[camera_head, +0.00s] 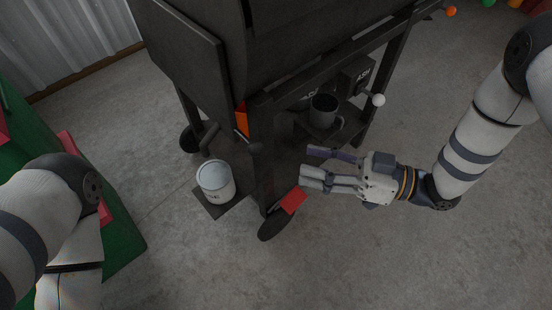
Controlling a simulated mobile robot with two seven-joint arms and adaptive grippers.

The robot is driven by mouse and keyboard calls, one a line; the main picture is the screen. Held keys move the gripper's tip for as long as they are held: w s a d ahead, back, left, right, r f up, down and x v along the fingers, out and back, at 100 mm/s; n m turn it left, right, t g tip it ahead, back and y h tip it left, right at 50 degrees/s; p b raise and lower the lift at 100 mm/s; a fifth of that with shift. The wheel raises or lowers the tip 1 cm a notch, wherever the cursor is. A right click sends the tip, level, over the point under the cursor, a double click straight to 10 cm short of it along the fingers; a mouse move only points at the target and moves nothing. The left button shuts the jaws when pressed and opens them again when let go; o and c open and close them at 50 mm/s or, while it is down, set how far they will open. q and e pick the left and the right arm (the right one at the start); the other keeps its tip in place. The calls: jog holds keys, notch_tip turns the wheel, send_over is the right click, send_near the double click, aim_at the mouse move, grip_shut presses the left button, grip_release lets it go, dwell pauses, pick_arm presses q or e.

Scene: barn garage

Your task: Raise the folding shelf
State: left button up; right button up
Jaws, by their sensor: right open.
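A black grill-like cart (285,40) stands at the top centre. A flat dark panel (183,50) hangs steeply on its left side and looks like the folding shelf. My right gripper (309,166) is open and empty, with its fingers pointing left, close to the cart's lower front. It is well to the right of the panel and below it in the picture. My left arm comes in at the left edge, but its gripper is out of view.
A white can (216,183) stands on a small dark plate below the panel. A dark mug (323,111) sits on the cart's lower shelf. A dark wheel (275,224) with a red piece (293,201) is at the front. The floor at the lower right is clear.

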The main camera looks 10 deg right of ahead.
aim_at(254, 149)
jog(key=shift+n+y, duration=0.3)
jog(key=x, duration=1.2)
jog(key=shift+r, duration=0.3)
grip_shut()
jog(key=shift+s, duration=0.15)
